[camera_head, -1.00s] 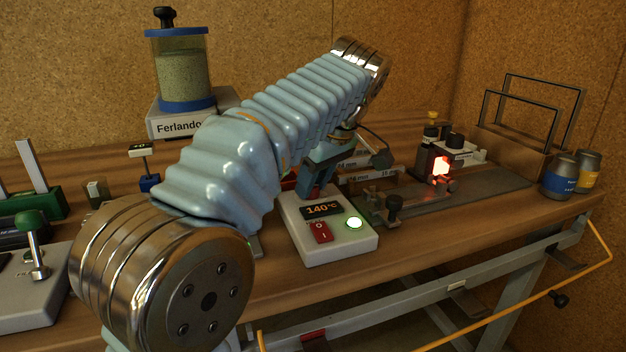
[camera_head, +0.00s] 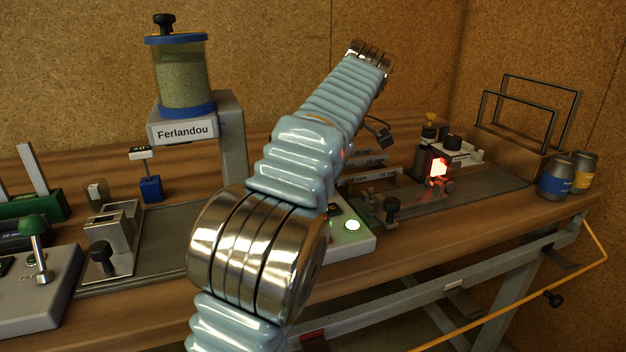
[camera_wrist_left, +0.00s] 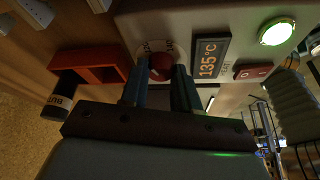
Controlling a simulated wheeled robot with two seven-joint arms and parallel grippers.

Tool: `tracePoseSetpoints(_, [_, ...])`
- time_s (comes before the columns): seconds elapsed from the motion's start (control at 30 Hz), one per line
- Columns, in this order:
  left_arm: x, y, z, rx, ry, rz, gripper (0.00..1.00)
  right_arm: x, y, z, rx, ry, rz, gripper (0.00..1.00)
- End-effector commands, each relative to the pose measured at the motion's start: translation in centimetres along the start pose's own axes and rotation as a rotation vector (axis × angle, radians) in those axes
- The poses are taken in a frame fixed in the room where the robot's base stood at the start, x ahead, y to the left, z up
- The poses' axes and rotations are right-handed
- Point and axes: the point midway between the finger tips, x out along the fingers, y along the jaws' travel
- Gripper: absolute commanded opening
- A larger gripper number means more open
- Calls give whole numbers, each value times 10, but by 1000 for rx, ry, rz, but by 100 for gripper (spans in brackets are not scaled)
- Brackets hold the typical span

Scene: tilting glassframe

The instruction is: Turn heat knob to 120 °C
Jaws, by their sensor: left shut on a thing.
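The heat knob (camera_wrist_left: 161,66) is a small red knob on the grey control box (camera_wrist_left: 240,22), seen in the left wrist view. My left gripper (camera_wrist_left: 161,82) is shut on it, one dark finger on each side. The display (camera_wrist_left: 210,57) beside the knob reads 135 °C. In the head view the control box (camera_head: 357,244) is mostly behind my left arm, with its knob and most of its display hidden. A lit green button (camera_head: 353,225) shows on the box. My right gripper is in neither view.
A red holder (camera_wrist_left: 92,66) stands beside the box in the wrist view. In the head view, a glowing heater (camera_head: 438,167) stands on a rail to the right, with two cans (camera_head: 558,178) near the right edge. A Ferlandou dispenser (camera_head: 184,128) stands at the back left.

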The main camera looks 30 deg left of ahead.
Motion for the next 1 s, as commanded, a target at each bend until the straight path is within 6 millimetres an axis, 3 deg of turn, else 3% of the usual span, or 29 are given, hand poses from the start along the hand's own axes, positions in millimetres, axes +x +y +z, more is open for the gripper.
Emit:
tracePoseSetpoints(0.7, [0, 1, 0, -65, -1, -25, 0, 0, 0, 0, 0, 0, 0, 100])
tracePoseSetpoints(0.73, [0, 1, 0, -65, -1, -25, 35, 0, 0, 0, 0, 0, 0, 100])
tracePoseSetpoints(0.87, [0, 1, 0, -65, -1, -26, 55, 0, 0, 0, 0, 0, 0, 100])
tracePoseSetpoints(1.0, [0, 0, 0, -65, -1, -27, 55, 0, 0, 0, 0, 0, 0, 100])
